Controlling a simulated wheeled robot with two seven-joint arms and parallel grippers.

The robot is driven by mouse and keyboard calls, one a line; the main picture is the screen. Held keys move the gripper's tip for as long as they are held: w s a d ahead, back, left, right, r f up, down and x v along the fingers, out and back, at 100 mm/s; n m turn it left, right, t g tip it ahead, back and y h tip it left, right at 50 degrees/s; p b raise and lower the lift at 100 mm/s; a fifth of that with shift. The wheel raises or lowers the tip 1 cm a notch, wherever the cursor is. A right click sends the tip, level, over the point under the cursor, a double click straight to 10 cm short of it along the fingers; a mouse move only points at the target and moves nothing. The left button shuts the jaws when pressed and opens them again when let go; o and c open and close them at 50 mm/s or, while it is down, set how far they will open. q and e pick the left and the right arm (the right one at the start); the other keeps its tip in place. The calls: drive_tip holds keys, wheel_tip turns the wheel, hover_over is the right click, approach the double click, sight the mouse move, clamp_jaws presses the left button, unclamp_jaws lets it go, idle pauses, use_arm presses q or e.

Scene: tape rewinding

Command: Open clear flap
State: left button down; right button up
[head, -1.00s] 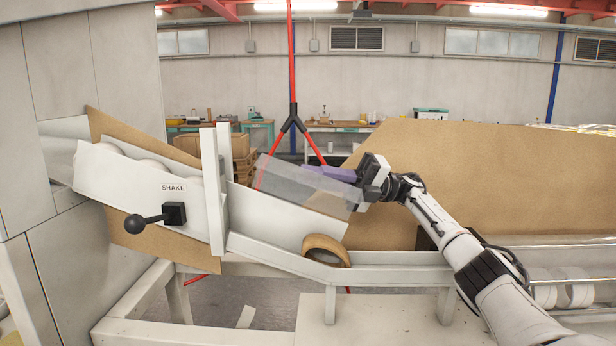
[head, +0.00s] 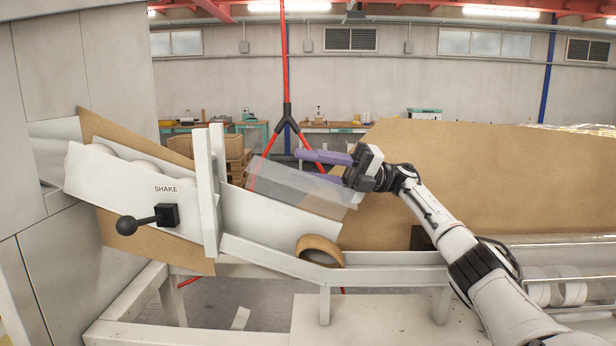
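The clear flap (head: 290,188) is a tilted transparent sheet above the white chute (head: 265,218), sloping down to the right. My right gripper (head: 305,165) is at the flap's upper right edge, pointing left. Its two purple fingers are spread apart, one above the other, with nothing seen held between them. The lower finger overlaps the flap's upper edge in the picture; I cannot tell whether they touch. A brown tape roll (head: 309,243) sits at the chute's low end, below the flap. My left gripper is not in view.
A white upright post (head: 206,195) stands left of the flap. A "SHAKE" panel with a black lever (head: 150,219) is further left. A large brown board (head: 480,180) rises behind my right arm. Rollers (head: 560,290) lie at the right.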

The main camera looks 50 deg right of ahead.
wheel_tip(320, 180, up, 8)
drive_tip(key=shift+p, duration=0.35)
